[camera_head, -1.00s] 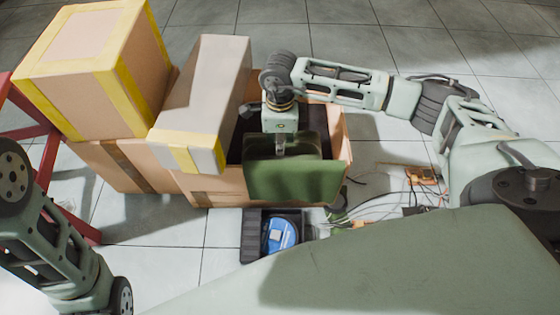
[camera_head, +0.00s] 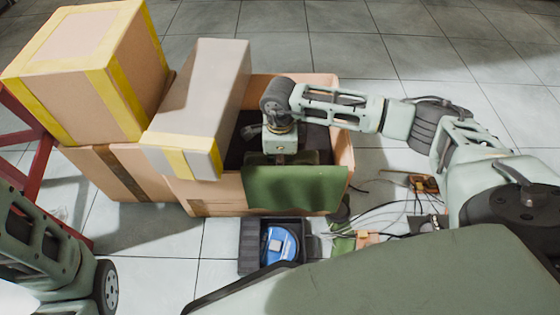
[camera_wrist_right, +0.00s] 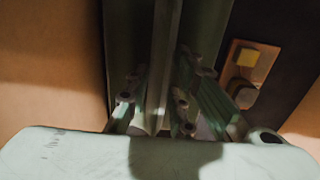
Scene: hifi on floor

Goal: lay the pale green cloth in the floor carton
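The pale green cloth (camera_head: 295,188) hangs over the near side of the open floor carton (camera_head: 343,158), its front part outside the near wall and its back part over the opening. My right gripper (camera_head: 281,154) points down over the carton opening. In the right wrist view a standing fold of the cloth (camera_wrist_right: 162,65) runs between the fingers of the right gripper (camera_wrist_right: 158,100), which look shut on it. The fingertips are hidden in the head view. My left arm shows at the lower left; its gripper is out of view.
A grey carton (camera_head: 205,90) with yellow tape and a tan box (camera_head: 100,75) stand left of the opening. A black tray (camera_head: 252,245) holding a blue item (camera_head: 280,243) lies in front. Cables (camera_head: 385,222) litter the floor at right. A small yellow-topped item (camera_wrist_right: 248,62) lies on a dark surface.

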